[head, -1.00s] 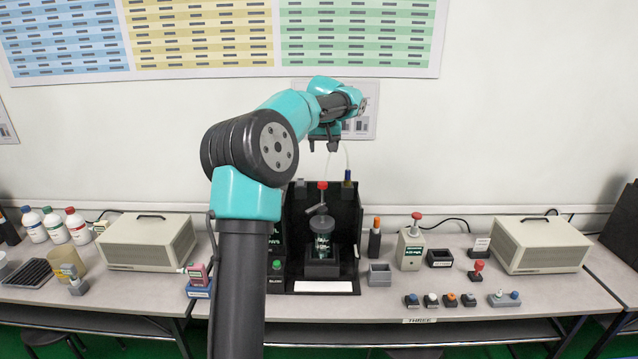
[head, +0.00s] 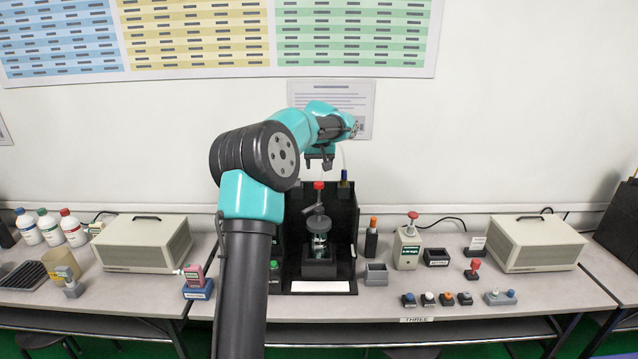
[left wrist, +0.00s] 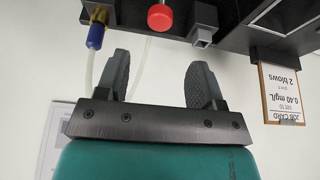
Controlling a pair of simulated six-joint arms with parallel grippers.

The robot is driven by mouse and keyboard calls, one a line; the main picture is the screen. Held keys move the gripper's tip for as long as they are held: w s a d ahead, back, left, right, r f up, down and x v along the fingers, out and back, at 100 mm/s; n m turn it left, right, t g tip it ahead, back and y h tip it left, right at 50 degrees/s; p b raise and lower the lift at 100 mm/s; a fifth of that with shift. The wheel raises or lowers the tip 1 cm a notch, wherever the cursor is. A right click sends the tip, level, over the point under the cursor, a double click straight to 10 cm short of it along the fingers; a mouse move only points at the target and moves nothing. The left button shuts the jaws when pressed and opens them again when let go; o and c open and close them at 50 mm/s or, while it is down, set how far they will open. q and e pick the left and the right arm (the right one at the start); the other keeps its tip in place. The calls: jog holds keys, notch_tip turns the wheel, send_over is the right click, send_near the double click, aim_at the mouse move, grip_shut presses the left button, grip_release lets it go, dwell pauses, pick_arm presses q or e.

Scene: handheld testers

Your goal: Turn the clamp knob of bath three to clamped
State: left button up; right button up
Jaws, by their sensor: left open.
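My left gripper (head: 320,166) hangs above the black open-fronted booth (head: 345,215), its fingers apart and empty. In the left wrist view, its two grey fingers (left wrist: 160,82) are spread, with the red knob (left wrist: 160,17) beyond the gap, not between them. In the head view the red knob (head: 319,186) tops a post in the booth, below the gripper. Under it stands a clear jar with a grey lid (head: 319,223) in a black holder (head: 319,265). I cannot read the knob's setting. A label reading THREE (head: 417,319) is on the bench edge.
A blue-tipped brass fitting (left wrist: 96,28) with a pale tube is near the left finger in the wrist view. A job card (left wrist: 290,95) hangs at the right there. White-topped instruments (head: 148,243) and several small coloured buttons (head: 447,299) stand on the bench.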

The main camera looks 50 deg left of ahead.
aim_at(319, 183)
pick_arm(q)
jog(key=x, duration=0.9)
jog(key=shift+w+a+f, duration=0.1)
jog(key=shift+w+f, duration=0.05)
jog(key=shift+f, duration=0.2)
jog(key=shift+c, duration=0.2)
grip_shut()
